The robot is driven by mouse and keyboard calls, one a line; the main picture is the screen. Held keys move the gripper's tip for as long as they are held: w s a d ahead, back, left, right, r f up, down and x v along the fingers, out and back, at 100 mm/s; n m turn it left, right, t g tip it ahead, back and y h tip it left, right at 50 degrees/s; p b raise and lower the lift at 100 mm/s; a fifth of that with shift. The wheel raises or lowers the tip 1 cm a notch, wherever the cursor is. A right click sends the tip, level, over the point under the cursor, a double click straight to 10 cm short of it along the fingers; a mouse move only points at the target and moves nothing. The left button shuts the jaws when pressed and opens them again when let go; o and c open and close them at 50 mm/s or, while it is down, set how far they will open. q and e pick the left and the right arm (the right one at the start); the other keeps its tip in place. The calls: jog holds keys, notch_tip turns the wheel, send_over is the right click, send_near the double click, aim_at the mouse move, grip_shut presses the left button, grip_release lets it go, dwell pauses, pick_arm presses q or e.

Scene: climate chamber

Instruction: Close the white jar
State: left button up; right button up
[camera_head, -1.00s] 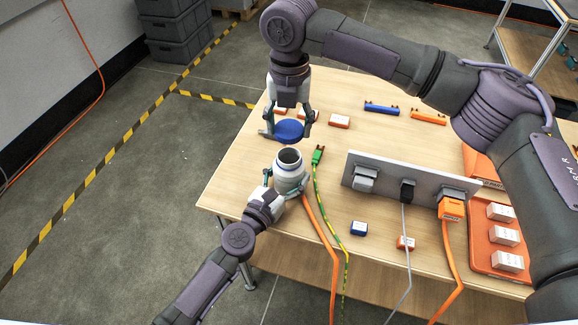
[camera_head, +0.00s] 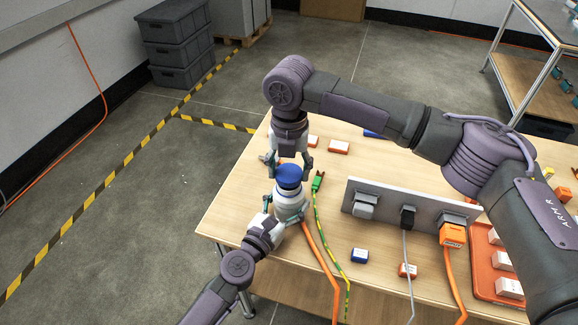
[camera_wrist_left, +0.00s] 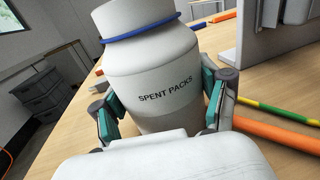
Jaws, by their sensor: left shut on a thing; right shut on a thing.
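The white jar (camera_head: 291,208) stands upright near the table's left edge. In the left wrist view the jar (camera_wrist_left: 158,75) shows the label "SPENT PACKS" and a blue ring below its neck. My left gripper (camera_head: 284,213) is shut around the jar's body, with one finger on each side. The blue lid (camera_head: 289,173) is over the jar's mouth and hides the opening. My right gripper (camera_head: 289,162) comes from above and is shut on the lid. I cannot tell whether the lid is fully seated; the left wrist view cuts off the jar's top.
A grey panel (camera_head: 385,203) with plugs stands right of the jar. A green connector (camera_head: 318,181) with its striped cable and an orange cable (camera_head: 322,258) lie close beside the jar. Small orange and blue boxes lie around. The table's left edge is near.

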aim_at(289, 199)
jog(key=shift+f, duration=0.7)
jog(key=shift+f, duration=0.55)
